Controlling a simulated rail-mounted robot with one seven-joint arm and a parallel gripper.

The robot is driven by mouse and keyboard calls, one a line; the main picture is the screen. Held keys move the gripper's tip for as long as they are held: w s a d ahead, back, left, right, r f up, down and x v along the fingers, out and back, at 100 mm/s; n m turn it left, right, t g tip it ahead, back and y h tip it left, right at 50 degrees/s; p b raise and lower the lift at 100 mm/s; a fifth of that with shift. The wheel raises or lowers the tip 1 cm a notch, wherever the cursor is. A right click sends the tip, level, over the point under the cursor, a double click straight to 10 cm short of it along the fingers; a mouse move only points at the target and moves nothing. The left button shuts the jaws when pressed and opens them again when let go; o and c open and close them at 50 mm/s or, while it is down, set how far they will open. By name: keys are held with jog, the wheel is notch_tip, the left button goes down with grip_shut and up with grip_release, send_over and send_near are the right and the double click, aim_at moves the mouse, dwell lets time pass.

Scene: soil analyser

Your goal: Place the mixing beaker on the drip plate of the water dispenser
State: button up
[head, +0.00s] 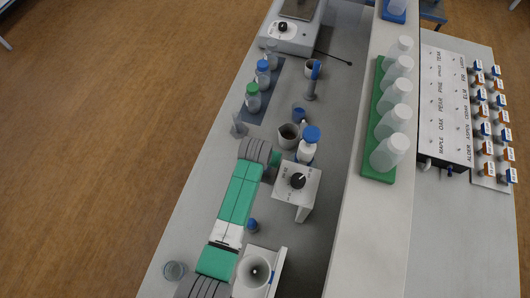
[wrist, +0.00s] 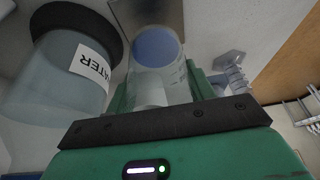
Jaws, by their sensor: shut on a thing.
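In the wrist view the green fingers of my gripper (wrist: 160,95) are shut on a clear, see-through vessel (wrist: 165,75), which I take to be the mixing beaker. A blue disc shows in or through it; I cannot tell which. A tank marked WATER (wrist: 50,90), with a dark end, is close on the left; it appears to belong to the water dispenser. A grey plate (wrist: 174,12) shows beyond the vessel; I cannot tell whether it is the drip plate. In the head view my gripper (head: 276,158) is mostly hidden beside a box with a black knob (head: 310,190).
A grey jug (head: 287,138) and a blue-capped bottle (head: 307,150) stand close to my gripper. Capped bottles (head: 253,100) stand on a dark mat. A green rack (head: 368,165) holds several white-capped tubes on the raised shelf.

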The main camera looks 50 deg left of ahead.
jog(key=shift+f+b, duration=0.3)
jog(key=shift+f, duration=1.75)
jog(key=shift+f, duration=0.2)
jog(key=o, duration=1)
jog(key=p+v, duration=0.2)
jog(key=v, duration=1)
jog(key=shift+s+r, duration=0.1)
jog(key=shift+r, duration=0.1)
